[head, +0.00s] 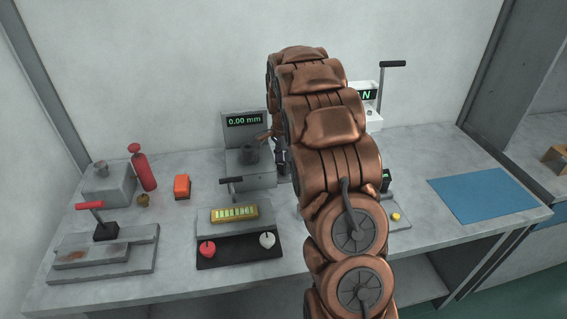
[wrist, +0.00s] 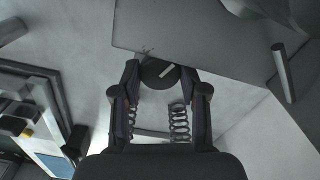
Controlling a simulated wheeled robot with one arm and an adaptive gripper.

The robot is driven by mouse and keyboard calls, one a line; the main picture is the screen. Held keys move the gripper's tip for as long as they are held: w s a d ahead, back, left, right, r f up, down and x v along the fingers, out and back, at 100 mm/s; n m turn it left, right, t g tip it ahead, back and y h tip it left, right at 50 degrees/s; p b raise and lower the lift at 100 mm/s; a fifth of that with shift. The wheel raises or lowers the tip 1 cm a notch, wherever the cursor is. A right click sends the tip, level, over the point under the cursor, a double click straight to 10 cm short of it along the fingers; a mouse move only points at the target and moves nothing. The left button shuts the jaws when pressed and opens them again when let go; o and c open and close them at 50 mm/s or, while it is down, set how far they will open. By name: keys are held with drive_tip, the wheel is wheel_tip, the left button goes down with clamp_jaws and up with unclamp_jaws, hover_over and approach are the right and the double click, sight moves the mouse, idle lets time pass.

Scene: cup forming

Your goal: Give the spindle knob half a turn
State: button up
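The spindle knob (wrist: 158,76) is a dark round knob with a pale line across its face, slanting to the upper right in the wrist view. My gripper (wrist: 161,72) has one fingertip on each side of the knob. The fingers lean inward and appear to touch its edges. In the head view, my gripper (head: 281,152) is a small dark shape, mostly behind my copper arm. It is just right of the grey gauge (head: 258,178), whose display (head: 245,120) reads 0.00 mm. I cannot make out the knob in the head view.
A lever press (head: 104,231), red bottle (head: 145,172) and orange block (head: 181,187) stand left on the bench. A blue mat (head: 482,195) lies clear at right.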

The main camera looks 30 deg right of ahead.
drive_tip(key=o, duration=0.4)
wheel_tip(320, 180, up, 12)
drive_tip(key=shift+r, duration=0.1)
idle(0.6)
